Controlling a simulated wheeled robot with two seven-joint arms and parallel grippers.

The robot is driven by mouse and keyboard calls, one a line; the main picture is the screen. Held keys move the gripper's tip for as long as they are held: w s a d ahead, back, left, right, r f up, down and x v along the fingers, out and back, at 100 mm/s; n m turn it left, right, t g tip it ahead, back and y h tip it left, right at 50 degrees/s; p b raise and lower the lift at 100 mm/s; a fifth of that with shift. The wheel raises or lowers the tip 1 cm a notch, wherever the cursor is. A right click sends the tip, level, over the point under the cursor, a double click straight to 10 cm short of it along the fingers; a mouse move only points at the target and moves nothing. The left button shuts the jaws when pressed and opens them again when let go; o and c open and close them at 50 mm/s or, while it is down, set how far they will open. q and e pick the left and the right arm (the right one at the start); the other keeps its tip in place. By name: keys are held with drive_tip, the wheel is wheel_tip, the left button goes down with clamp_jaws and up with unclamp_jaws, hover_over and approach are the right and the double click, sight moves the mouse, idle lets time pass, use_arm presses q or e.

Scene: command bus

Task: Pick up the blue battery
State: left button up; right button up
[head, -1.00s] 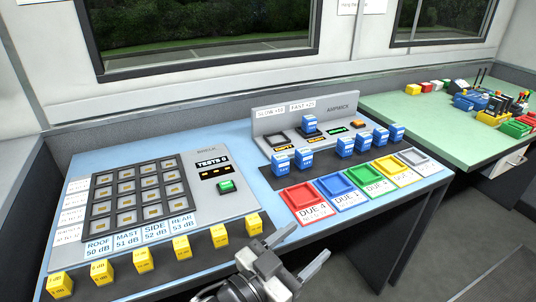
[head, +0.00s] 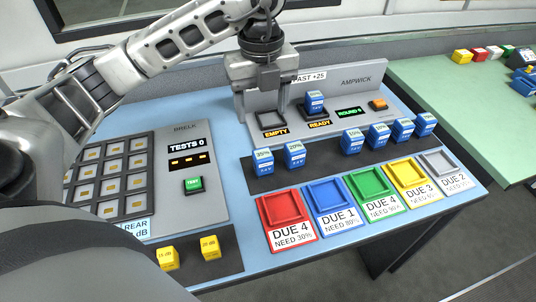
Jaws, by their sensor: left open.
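Several blue batteries with white labelled tops are in the head view. One battery (head: 315,102) sits in the READY slot of the grey AMPWICK charger (head: 352,97). On the dark strip in front, two batteries (head: 264,163) (head: 295,156) stand at the left and several more, including one labelled battery (head: 352,143), stand at the right. My left gripper (head: 262,108) points down at the charger's left end, around or above the EMPTY slot (head: 270,119). It is open, with no battery visible between its fingers. My right gripper is out of view.
Red (head: 284,207), blue (head: 329,196), green (head: 370,184), yellow (head: 408,174) and grey (head: 440,163) trays line the front edge. The BRELK panel (head: 185,150) and yellow blocks (head: 209,247) are at left. A green table (head: 450,100) stands right. My left arm covers the upper left.

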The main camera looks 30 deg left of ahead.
sight(263, 153)
use_arm(q)
wheel_tip(263, 153, down, 14)
drive_tip(key=shift+p, duration=0.65)
drive_tip(key=c, duration=1.2)
